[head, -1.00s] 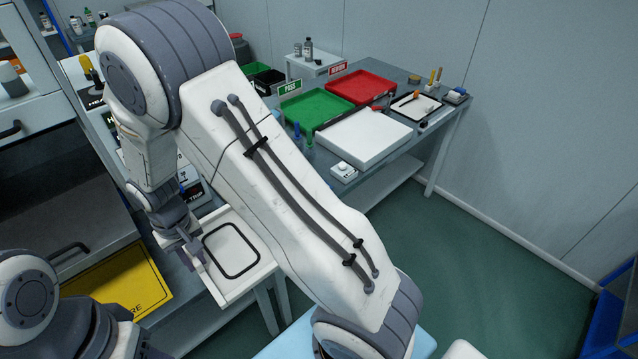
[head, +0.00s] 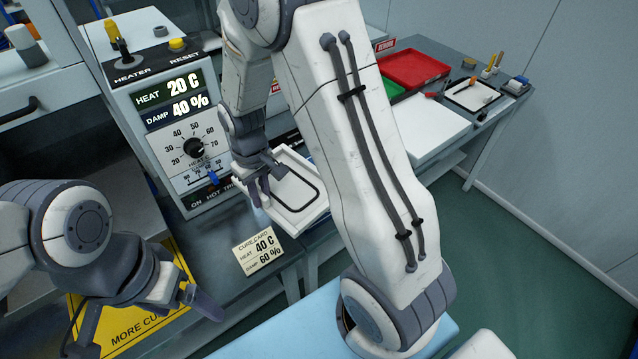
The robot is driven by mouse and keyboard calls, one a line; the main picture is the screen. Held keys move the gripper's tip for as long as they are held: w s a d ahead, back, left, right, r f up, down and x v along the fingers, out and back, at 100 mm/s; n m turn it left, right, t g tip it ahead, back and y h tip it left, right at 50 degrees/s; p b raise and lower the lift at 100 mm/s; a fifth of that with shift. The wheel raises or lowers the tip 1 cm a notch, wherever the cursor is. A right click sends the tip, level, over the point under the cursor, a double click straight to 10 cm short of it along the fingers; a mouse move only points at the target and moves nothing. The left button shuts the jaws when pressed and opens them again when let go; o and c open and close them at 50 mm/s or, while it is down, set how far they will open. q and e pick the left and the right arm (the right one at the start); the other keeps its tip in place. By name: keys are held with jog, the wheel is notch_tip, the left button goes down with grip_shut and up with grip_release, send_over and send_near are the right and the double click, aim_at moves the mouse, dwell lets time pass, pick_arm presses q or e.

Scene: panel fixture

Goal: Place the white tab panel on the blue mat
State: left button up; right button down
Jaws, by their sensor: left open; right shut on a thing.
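The white tab panel (head: 291,190) is a white, tray-like piece with a black rounded outline, near the picture's middle. My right gripper (head: 259,191) is shut on its left edge and holds it tilted, near the bench edge. My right upper arm hides what lies beyond the panel's right side. My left gripper (head: 142,322) is open and empty at the lower left, in front of a yellow sign. A light blue surface (head: 290,332) shows at the bottom, partly behind my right arm; I cannot tell whether it is the blue mat.
A heater box (head: 187,112) with displays reading 20 C and 40 % stands left of the panel. A cure card (head: 258,250) reads 40 C, 60 %. A yellow sign (head: 118,318) lies lower left. The back table holds a red tray (head: 415,69), a green tray (head: 391,88) and a white slab (head: 428,126).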

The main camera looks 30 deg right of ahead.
jog(key=s+d+n+b, duration=0.1)
jog(key=s+d, duration=0.1)
jog(key=d, duration=0.2)
jog(key=s+d+f+n+b, duration=0.1)
jog(key=s+d, duration=0.1)
jog(key=d, duration=0.2)
jog(key=s+d+n+b, duration=0.1)
jog(key=s+d+b, duration=0.1)
jog(key=d, duration=0.3)
jog(key=shift+s+f+n, duration=0.15)
jog(key=shift+f+n, duration=0.15)
jog(key=shift+f, duration=0.05)
jog(key=s+d+n+b, duration=0.35)
jog(key=s+d, duration=0.25)
jog(key=s, duration=0.2)
jog(key=w+a+f, duration=0.1)
jog(key=w+f, duration=0.1)
jog(key=w, duration=0.1)
jog(key=w+a+f+p, duration=0.1)
jog(key=w+f, duration=0.2)
jog(key=w, duration=0.1)
jog(key=w+a+f, duration=0.2)
jog(key=w, duration=0.1)
jog(key=shift+w+a+f, duration=0.1)
jog(key=shift+w+f, duration=0.15)
jog(key=shift+w+a+f, duration=0.1)
jog(key=shift+f, duration=0.1)
notch_tip(320, 180, down, 4)
jog(key=shift+r+p, duration=0.1)
jog(key=shift+p, duration=0.2)
